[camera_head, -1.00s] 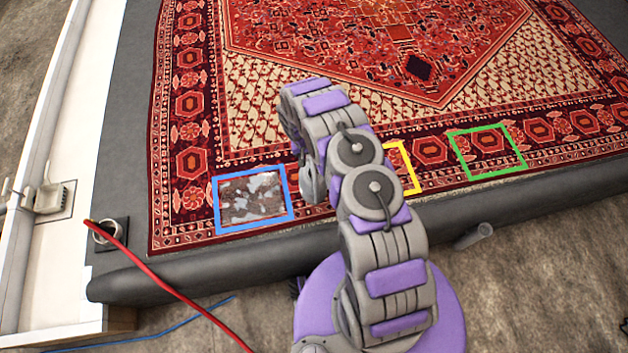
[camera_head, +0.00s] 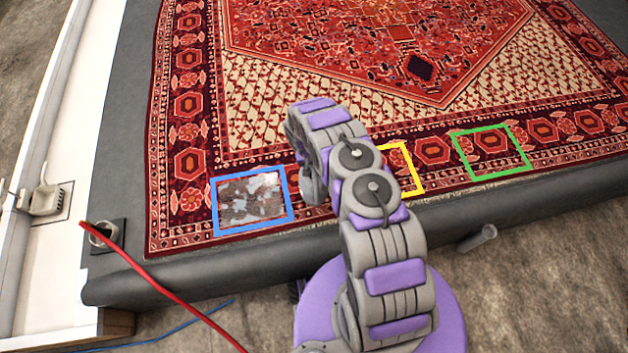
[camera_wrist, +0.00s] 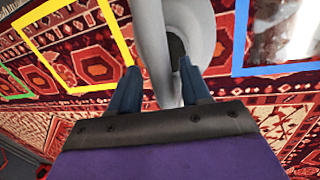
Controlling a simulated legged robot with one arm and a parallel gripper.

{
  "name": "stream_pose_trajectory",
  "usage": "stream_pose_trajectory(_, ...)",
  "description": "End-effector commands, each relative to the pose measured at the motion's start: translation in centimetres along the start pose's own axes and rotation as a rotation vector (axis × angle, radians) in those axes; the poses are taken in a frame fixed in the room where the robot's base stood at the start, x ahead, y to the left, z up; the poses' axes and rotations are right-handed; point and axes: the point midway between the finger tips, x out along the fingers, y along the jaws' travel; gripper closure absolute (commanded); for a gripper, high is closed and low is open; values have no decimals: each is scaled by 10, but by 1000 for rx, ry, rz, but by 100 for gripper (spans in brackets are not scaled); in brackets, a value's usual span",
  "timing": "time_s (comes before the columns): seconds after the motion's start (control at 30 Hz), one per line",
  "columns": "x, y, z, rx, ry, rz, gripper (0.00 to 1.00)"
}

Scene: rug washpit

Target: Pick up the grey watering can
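The grey watering can (camera_wrist: 154,40) shows only in part in the wrist view, as a smooth pale grey curved part beside a dark gap, at the top middle. My gripper (camera_wrist: 158,68) has its two blue-grey fingers apart, one on each side of a grey part of the can. I cannot tell whether either finger touches it. In the head view my arm bends down over the rug's near border and hides the gripper and most or all of the can.
The patterned red rug (camera_head: 255,85) lies on a dark grey platform with a rounded front edge. Blue (camera_head: 216,205), yellow (camera_head: 411,170) and green (camera_head: 490,175) square outlines lie along its near border. A red hose (camera_head: 165,292) and a grey pipe end (camera_head: 478,238) are near the edge.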

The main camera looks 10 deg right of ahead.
Motion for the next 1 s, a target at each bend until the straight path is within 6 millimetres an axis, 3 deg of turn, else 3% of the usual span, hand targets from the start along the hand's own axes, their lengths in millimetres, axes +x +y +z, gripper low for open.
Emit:
stream_pose_trajectory(0.47,1,2,0,-2,-1,-4,99)
stream_pose_trajectory(1.0,0,1,0,-2,1,-2,100)
